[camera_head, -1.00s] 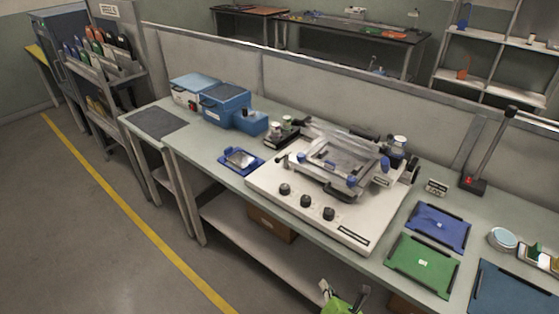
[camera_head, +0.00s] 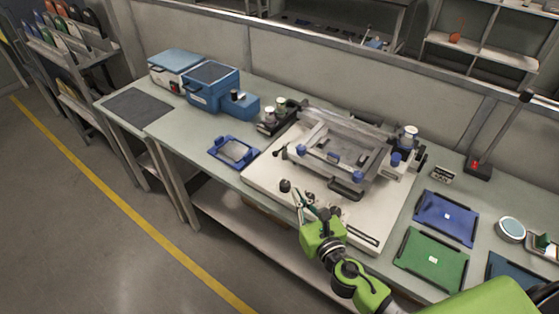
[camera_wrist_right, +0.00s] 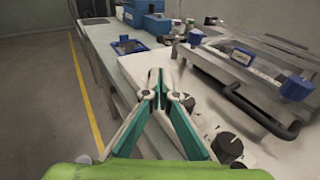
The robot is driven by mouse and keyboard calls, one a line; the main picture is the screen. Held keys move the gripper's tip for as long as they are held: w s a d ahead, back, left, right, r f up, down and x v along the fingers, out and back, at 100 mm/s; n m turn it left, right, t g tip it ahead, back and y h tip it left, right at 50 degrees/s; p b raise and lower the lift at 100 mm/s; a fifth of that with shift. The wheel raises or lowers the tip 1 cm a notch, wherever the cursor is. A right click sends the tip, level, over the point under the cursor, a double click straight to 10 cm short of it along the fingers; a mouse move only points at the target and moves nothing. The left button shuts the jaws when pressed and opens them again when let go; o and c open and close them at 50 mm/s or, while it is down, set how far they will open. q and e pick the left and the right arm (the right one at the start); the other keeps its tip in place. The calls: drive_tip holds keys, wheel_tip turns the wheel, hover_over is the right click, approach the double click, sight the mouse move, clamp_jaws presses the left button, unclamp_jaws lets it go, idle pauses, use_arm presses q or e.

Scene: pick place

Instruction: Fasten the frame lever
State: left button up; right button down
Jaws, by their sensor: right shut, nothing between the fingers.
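The white machine (camera_head: 268,168) stands on the bench with a metal frame (camera_head: 322,167) on top. The frame carries blue clamp parts (camera_head: 301,150) and a black front handle (camera_head: 345,190). A small lever with a dark end (camera_head: 277,153) sticks out at the frame's left; I cannot tell for sure that it is the frame lever. My right gripper (camera_head: 301,197) is shut and empty, over the machine's front edge by the black knobs (camera_head: 285,186). In the right wrist view its fingertips (camera_wrist_right: 160,78) meet, left of the handle (camera_wrist_right: 258,112) and apart from it. My left gripper is out of view.
A blue tray (camera_head: 234,151) lies left of the machine, with blue boxes (camera_head: 211,88) behind. Blue (camera_head: 445,218) and green (camera_head: 431,258) plates lie at the right. A low partition (camera_head: 300,75) runs behind the bench. Bench space between tray and boxes is clear.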

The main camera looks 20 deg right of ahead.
drive_tip(key=w, duration=0.4)
drive_tip(key=w+f, duration=0.1)
drive_tip(key=w, duration=0.1)
drive_tip(key=shift+w+a+p, duration=0.2)
drive_tip(key=shift+w+p, duration=0.2)
approach(282, 148)
drive_tip(key=w+a, duration=0.1)
drive_tip(key=a+f, duration=0.1)
drive_tip(key=a, duration=0.1)
drive_tip(key=shift+w+f, duration=0.15)
drive_tip(key=shift+w, duration=0.25)
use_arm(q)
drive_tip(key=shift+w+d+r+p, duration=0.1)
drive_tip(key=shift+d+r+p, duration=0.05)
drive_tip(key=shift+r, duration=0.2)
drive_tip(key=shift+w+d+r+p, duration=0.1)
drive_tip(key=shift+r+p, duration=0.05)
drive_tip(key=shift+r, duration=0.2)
use_arm(e)
drive_tip(key=shift+w+a, duration=0.1)
drive_tip(key=shift+w, duration=0.75)
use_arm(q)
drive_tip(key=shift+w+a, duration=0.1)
